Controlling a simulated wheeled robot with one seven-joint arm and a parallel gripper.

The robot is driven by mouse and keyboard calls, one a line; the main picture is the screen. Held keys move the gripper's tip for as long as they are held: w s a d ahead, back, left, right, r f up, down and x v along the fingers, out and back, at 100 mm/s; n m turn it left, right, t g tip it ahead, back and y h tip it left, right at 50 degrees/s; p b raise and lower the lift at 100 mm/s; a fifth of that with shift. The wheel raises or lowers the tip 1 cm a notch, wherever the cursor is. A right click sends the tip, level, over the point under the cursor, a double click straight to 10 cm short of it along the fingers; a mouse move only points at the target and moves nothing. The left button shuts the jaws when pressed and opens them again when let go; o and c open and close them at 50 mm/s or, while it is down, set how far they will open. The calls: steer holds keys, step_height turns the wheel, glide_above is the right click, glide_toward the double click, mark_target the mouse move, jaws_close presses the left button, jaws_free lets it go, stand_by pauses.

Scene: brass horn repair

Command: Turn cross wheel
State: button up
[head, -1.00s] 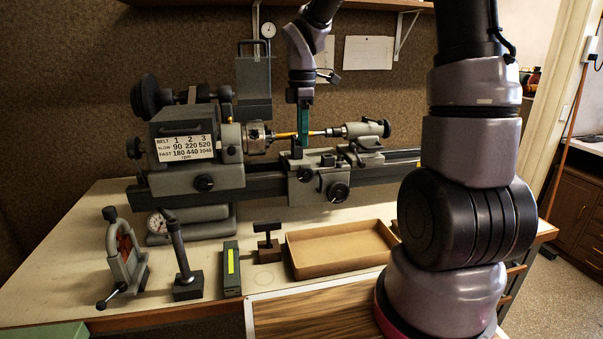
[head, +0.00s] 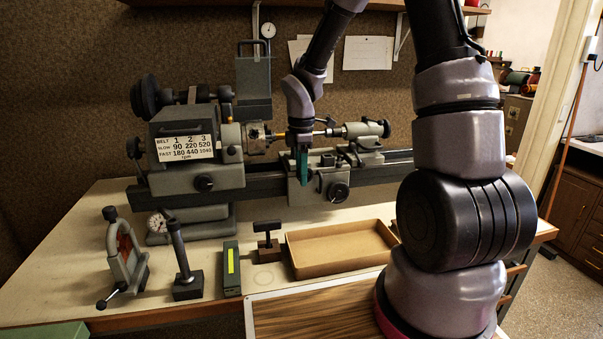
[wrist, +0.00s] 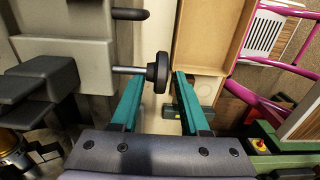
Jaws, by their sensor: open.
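The cross wheel (wrist: 161,72) is a dark round handwheel on a short bright shaft, sticking out of the grey lathe carriage. In the wrist view it is edge-on, between and around the tips of my gripper's teal fingers (wrist: 156,84). A gap shows on the left, where the shaft runs; the right finger is very close, and I cannot tell if it touches. In the head view my gripper (head: 303,167) points down in front of the carriage (head: 318,192) and hides most of this wheel.
The lathe headstock (head: 190,155) is at left and the tailstock (head: 363,131) at right. A shallow tan tray (head: 340,268) lies on the bench below the carriage. A T-handled tool (head: 267,243), a green-and-yellow block (head: 232,268) and a dial gauge stand (head: 186,285) stand in front.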

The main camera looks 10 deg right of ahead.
jaws_close()
steer(key=shift+s+a+f, duration=0.1)
